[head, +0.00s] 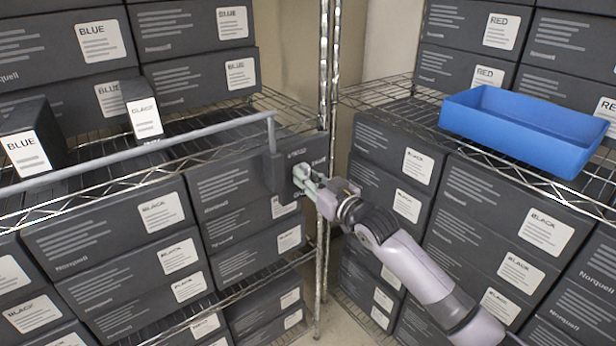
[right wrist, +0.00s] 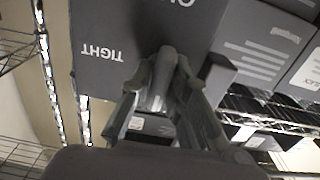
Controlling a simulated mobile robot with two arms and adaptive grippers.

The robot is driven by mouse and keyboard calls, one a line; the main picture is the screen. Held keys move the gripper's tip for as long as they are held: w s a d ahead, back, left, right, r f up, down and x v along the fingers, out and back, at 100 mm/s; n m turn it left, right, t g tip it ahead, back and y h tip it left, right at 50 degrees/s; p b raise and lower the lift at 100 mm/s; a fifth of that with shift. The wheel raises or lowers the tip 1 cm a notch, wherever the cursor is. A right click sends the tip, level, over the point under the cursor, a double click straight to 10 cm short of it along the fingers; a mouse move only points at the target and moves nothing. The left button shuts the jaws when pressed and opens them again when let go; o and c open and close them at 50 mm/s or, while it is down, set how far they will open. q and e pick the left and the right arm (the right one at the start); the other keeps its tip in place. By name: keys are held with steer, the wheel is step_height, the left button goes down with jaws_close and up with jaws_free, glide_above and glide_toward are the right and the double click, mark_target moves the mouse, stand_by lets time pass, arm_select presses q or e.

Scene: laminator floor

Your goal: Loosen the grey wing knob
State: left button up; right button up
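The grey wing knob (right wrist: 160,78) sits on a dark plate (right wrist: 108,38) that reads TIGHT, upside down in the right wrist view; a second word is cut off at the top edge. In the head view the plate (head: 312,158) is at the shelf's front corner, and my gripper mostly hides the knob. My right gripper (head: 303,179) reaches it from the lower right. In the right wrist view its fingertips (right wrist: 163,70) are on both sides of the knob and seem to touch it. My left gripper is not in view.
A long grey bar (head: 140,151) runs across the left shelf's front to the plate. Dark labelled boxes (head: 105,235) fill the wire shelves. A steel post (head: 323,90) stands just behind the plate. A blue tray (head: 520,130) sits on the right shelf.

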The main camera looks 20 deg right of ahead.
steer(key=o, duration=0.4)
steer(key=shift+w+a, duration=0.15)
steer(key=shift+w, duration=0.2)
steer(key=shift+c, duration=0.2)
steer(key=shift+s, duration=0.1)
steer(key=v, duration=1.2)
